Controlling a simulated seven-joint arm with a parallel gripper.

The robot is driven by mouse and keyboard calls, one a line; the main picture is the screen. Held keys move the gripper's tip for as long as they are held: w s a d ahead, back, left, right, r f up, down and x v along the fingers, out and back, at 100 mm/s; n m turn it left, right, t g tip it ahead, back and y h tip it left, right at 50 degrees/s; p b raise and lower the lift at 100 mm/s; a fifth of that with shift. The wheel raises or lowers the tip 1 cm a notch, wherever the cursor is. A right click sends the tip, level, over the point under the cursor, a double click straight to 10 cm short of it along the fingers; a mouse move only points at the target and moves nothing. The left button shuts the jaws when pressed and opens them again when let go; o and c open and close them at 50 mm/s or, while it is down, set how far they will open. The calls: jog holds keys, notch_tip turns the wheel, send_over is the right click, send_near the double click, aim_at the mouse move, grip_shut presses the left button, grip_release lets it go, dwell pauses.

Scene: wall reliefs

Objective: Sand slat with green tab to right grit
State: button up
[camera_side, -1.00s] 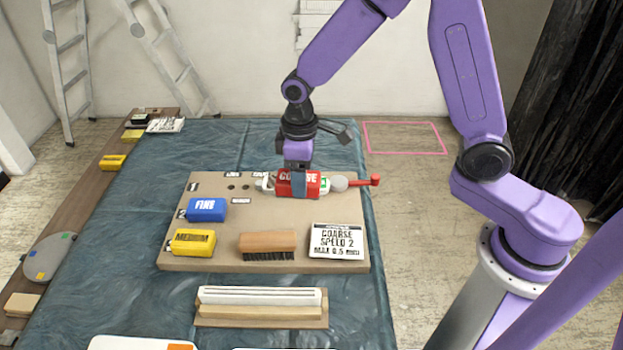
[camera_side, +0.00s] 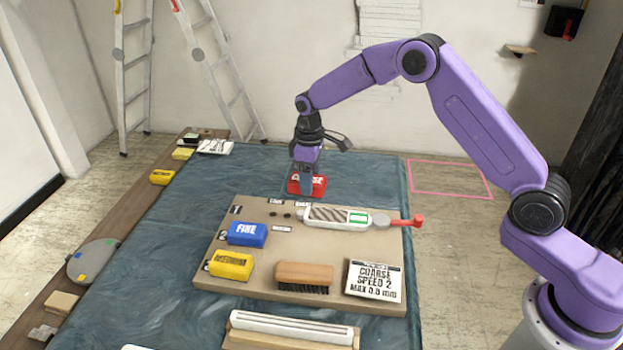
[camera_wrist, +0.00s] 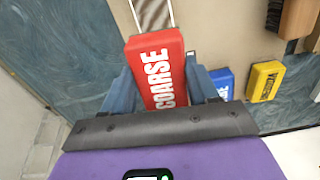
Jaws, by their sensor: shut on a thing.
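My gripper (camera_side: 306,188) is shut on the red block marked COARSE (camera_side: 318,187), just beyond the far edge of the tan board. The red block fills the middle of the wrist view (camera_wrist: 157,68) between the fingers. On the board lies a pale slat with dark slanted stripes (camera_side: 327,214) and a green tab (camera_side: 358,217) at its right end, in a white holder with a red handle (camera_side: 412,222). The blue FINE block (camera_side: 247,234) and yellow MEDIUM block (camera_side: 231,265) sit at the board's left. A card (camera_side: 374,281) reads COARSE, SPEED 2, with a MAX line in mm.
A wooden brush (camera_side: 304,274) lies on the tan board (camera_side: 335,247). A wooden tray with white strips (camera_side: 290,327) stands in front. A shelf at left holds a grey disc (camera_side: 93,261) and small blocks. The blue cloth (camera_side: 185,238) left of the board is clear.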

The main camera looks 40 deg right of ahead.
jog(key=shift+f, duration=3.4)
jog(key=shift+s+d+f, duration=0.1)
jog(key=shift+f, duration=0.25)
jog(key=shift+s+d+f, duration=0.1)
jog(key=shift+s+d, duration=0.45)
jog(key=shift+s, duration=0.1)
jog(key=shift+c, duration=0.5)
jog(key=shift+s+d, duration=3.25)
jog(key=shift+s, duration=0.15)
jog(key=shift+w+a, duration=3.9)
jog(key=shift+w, duration=0.15)
notch_tip(320, 180, up, 2)
jog(key=shift+w+r, duration=0.15)
jog(key=shift+r, duration=2.95)
